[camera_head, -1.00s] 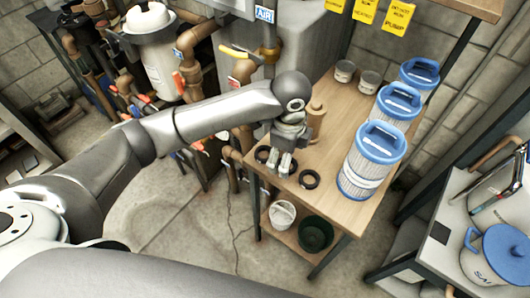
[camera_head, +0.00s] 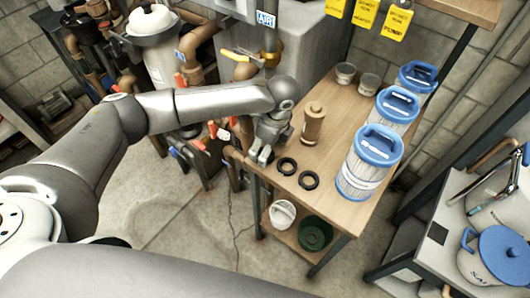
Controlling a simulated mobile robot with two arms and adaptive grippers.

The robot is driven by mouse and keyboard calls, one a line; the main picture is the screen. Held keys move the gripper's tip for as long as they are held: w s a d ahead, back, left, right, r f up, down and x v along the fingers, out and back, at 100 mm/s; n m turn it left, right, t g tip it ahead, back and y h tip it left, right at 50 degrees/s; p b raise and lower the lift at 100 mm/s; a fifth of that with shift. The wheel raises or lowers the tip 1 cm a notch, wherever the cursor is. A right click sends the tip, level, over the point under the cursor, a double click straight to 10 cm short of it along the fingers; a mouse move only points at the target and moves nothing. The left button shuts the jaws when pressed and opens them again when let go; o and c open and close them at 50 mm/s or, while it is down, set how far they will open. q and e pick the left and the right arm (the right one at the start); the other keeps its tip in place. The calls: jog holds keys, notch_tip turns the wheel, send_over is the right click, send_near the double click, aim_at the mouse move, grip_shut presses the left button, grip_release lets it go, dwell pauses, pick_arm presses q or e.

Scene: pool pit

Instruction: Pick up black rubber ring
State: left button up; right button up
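Two black rubber rings lie flat on the wooden table, one ring (camera_head: 287,166) just right of my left gripper and one (camera_head: 308,180) nearer the table's front edge. My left gripper (camera_head: 261,157) points down at the table's left front corner, its two fingertips slightly apart. A dark patch beside the fingers may be a third ring, mostly hidden by them; I cannot tell whether they touch it. My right gripper is out of view.
A brown cylinder (camera_head: 313,125) stands on the wooden table (camera_head: 335,205) right of my gripper. Blue-topped filter cartridges (camera_head: 366,165) line the right side, with two small cups (camera_head: 345,73) at the back. Pipes and valves crowd the left. A lower shelf holds a white bucket (camera_head: 282,213) and a green one (camera_head: 315,233).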

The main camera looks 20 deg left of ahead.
pick_arm(q)
jog(key=shift+w+a+f, duration=0.1)
jog(key=shift+a+f, duration=0.05)
jog(key=shift+f, duration=0.6)
jog(key=shift+a+f, duration=0.15)
jog(key=shift+f, duration=0.55)
jog(key=c, duration=0.9)
jog(key=shift+o, duration=0.2)
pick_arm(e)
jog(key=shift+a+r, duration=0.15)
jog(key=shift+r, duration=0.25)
pick_arm(q)
jog(key=shift+r, duration=0.2)
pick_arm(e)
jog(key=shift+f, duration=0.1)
